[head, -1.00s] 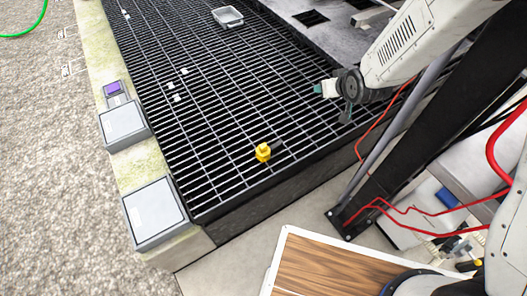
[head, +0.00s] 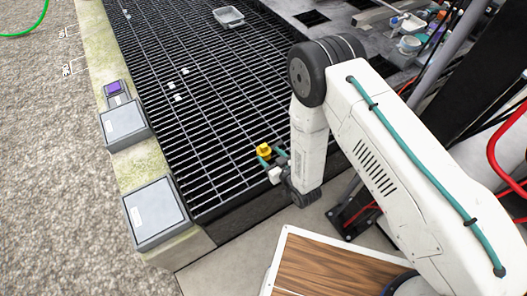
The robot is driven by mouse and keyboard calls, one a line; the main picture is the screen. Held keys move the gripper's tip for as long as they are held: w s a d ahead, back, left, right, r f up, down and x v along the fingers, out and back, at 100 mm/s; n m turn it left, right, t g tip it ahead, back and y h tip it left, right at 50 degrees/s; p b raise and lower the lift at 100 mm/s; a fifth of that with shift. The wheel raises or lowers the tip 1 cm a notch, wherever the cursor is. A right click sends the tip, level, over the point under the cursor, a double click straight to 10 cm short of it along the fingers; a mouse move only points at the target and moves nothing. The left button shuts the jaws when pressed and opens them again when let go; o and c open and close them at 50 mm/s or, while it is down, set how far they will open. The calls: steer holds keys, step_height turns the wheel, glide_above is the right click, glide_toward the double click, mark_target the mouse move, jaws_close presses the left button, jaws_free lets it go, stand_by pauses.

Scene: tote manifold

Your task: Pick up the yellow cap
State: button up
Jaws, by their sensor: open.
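The yellow cap (head: 264,150) is on the black metal grating (head: 215,118), near the grating's front edge. My gripper (head: 269,157) is right by the cap, on its near and right side. Its teal fingers are open, with the cap at or between their tips. The lower part of the cap is partly hidden by the fingers. I cannot tell whether the fingers touch it.
Small white bits (head: 178,86) and a clear tray (head: 228,16) are farther back on the grating. Grey boxes (head: 155,212) line the left ledge. A wooden board (head: 335,268) is at the front. Bottles and cups (head: 410,44) stand at the back right.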

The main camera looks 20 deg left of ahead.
mark_target(265, 152)
steer(key=x, duration=0.3)
steer(key=f+x, duration=0.1)
steer(key=x, duration=0.2)
steer(key=shift+d+f, duration=0.1)
steer(key=shift+d, duration=0.05)
steer(key=c, duration=0.8)
